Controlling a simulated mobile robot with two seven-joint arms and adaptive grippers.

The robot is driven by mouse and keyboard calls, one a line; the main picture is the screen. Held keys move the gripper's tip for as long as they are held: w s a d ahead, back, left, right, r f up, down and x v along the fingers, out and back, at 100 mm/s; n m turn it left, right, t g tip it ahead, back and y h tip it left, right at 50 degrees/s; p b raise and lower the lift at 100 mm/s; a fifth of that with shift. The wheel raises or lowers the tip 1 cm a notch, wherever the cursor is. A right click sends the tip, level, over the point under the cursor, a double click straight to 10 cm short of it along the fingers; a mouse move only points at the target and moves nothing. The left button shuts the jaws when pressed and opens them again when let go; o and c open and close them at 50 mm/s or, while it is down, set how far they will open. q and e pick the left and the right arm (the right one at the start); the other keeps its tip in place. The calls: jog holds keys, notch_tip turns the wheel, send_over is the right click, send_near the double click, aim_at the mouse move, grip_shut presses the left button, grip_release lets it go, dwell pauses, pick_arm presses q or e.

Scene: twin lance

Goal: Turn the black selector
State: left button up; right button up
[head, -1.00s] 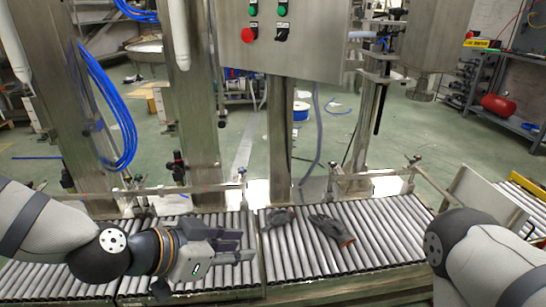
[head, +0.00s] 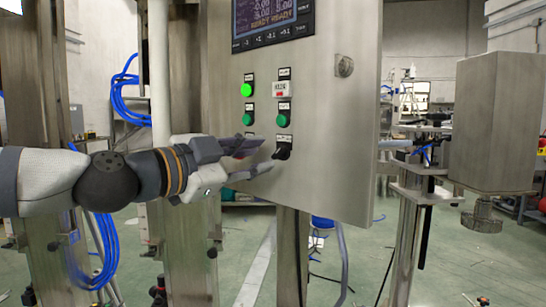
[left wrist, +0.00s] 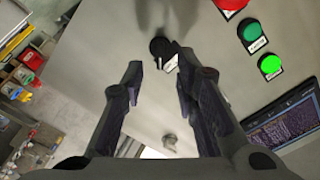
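The black selector (head: 283,150) sits low on the steel panel, below the right green button. My left gripper (head: 260,156) is in front of the panel just left of the selector, its fingers pointing toward it. The fingers are apart with nothing between them. In the left wrist view the selector (left wrist: 161,48) lies just beyond the open fingertips (left wrist: 160,72), roughly centred between them. I cannot tell if a finger touches it. My right gripper is not in view.
The steel panel (head: 340,160) carries a screen (head: 272,22), a lit green button (head: 246,90), two darker green buttons and a key lock (head: 344,66). A red button (left wrist: 232,4) shows in the wrist view. A steel box machine (head: 495,120) stands at right.

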aim_at(276, 153)
pick_arm(q)
jog(key=x, duration=0.5)
grip_shut()
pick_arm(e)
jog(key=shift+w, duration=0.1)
pick_arm(q)
jog(key=shift+n, duration=0.3)
jog(key=n, duration=0.3)
jog(key=shift+a+n, duration=0.1)
jog(key=shift+n, duration=0.3)
jog(key=n, duration=0.4)
jog(key=shift+p, duration=0.3)
jog(key=n, duration=0.5)
jog(key=shift+a, duration=0.1)
jog(key=shift+w+n, duration=0.1)
jog(key=shift+n, duration=2.1)
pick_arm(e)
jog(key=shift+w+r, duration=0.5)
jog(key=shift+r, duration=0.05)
